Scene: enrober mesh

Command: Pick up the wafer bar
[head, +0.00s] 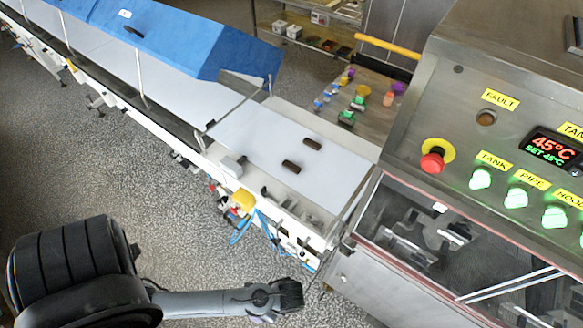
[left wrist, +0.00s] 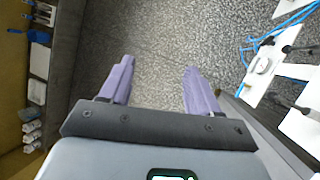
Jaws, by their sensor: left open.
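Two dark brown bars lie apart on the white belt in the head view: a nearer wafer bar (head: 291,167) and a farther wafer bar (head: 312,144). I cannot tell which one the task names. My left gripper (head: 290,294) is in front of the belt, over the floor and left of the steel machine, clear of both bars. In the left wrist view the left gripper (left wrist: 159,88) has two purple fingers spread wide, with only speckled floor between them. No bar shows in that view. My right gripper is not in view.
The white belt (head: 255,140) runs from a blue cover (head: 170,28) to the steel enrober (head: 470,90) on the right. Its near side rail carries cables and a yellow part (head: 243,199). Small coloured items stand on a table (head: 375,125) behind the belt.

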